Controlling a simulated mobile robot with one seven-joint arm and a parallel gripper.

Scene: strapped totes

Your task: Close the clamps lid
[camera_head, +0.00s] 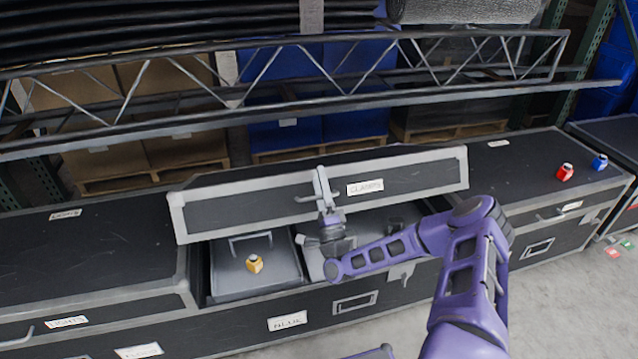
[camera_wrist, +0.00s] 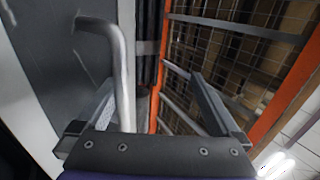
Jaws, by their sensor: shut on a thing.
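The clamps lid (camera_head: 245,208) is a long black panel with a grey metal rim and a "CLAMPS" label. It stands partly open, tilted over the case beneath it. My gripper (camera_head: 322,198) is at the lid's bar handle (camera_head: 305,198), left of the label. In the wrist view, the handle (camera_wrist: 122,70) rises between the fingers of my gripper (camera_wrist: 155,95), close to the left finger. My gripper is shut on this handle. My purple arm reaches in from the lower right and hides part of the case's opening.
A grey tray (camera_head: 230,281) with a small yellow item (camera_head: 254,263) sits inside the open case. Closed black cases flank it. Red (camera_head: 565,172) and blue (camera_head: 599,162) items stand on the right one. A metal truss (camera_head: 350,70) runs behind.

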